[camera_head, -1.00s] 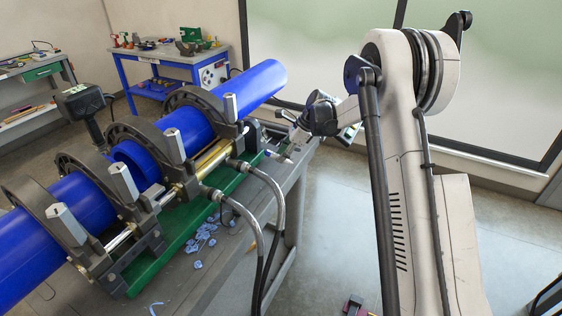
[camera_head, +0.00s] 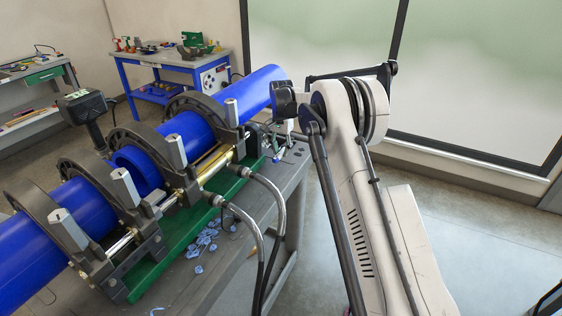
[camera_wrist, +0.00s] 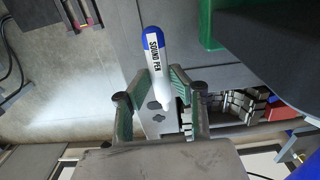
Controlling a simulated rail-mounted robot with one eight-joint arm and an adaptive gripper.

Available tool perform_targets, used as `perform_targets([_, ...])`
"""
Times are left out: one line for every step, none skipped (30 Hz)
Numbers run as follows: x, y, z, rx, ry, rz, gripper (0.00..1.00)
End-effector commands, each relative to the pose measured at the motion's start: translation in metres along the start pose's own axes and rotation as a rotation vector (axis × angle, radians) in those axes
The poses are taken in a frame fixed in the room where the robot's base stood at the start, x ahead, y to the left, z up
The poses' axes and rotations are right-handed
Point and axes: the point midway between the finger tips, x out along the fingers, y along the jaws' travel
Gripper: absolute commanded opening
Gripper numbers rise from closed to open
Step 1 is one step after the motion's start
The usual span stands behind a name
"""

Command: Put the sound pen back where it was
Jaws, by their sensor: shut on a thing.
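The sound pen (camera_wrist: 154,50) is white with a blue end and shows its "SOUND PEN" label in the wrist view. My gripper (camera_wrist: 163,84) is shut on it, with the green-padded fingers on both sides of the pen's lower part. The pen's blue end points away from the palm and its narrow white end lies between the fingers. In the head view my gripper (camera_head: 278,148) is small and partly hidden by my wrist, above the far right end of the cart top. I cannot make out the pen clearly there.
The fusion machine clamps blue pipes (camera_head: 185,132) left of my gripper, on a green base (camera_head: 215,196). Hoses (camera_head: 270,205) curve over the cart's right side. Blue shavings (camera_head: 205,238) lie on the cart top (camera_head: 240,268). Open floor lies to the right.

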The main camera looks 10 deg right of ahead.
Motion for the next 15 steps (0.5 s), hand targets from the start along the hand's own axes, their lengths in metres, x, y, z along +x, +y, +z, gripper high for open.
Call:
perform_targets([0.005, 0.000, 0.000, 0.001, 0.000, 0.000, 0.03])
perform_targets([0.008, 0.000, 0.000, 0.001, 0.000, 0.000, 0.03])
perform_targets([0.010, 0.000, 0.000, 0.001, 0.000, -0.001, 0.03])
perform_targets([0.012, 0.000, 0.000, 0.001, 0.000, -0.001, 0.03])
perform_targets([0.013, 0.000, 0.000, 0.001, 0.000, -0.001, 0.03])
perform_targets([0.016, 0.000, 0.000, 0.001, 0.000, -0.001, 0.03])
perform_targets([0.019, 0.000, -0.001, 0.001, 0.000, -0.001, 0.03])
perform_targets([0.022, 0.000, -0.001, 0.002, -0.001, -0.001, 0.03])
perform_targets([0.027, 0.000, 0.000, 0.002, -0.001, -0.001, 0.03])
perform_targets([0.031, 0.000, -0.001, 0.002, -0.001, -0.001, 0.03])
perform_targets([0.035, 0.000, -0.001, 0.002, -0.001, -0.001, 0.03])
perform_targets([0.041, 0.000, -0.001, 0.002, -0.001, -0.001, 0.03])
perform_targets([0.044, 0.000, -0.001, 0.002, -0.001, -0.001, 0.03])
perform_targets([0.047, 0.000, -0.001, 0.002, -0.001, -0.001, 0.03])
perform_targets([0.049, 0.000, -0.001, 0.002, -0.001, -0.001, 0.03])
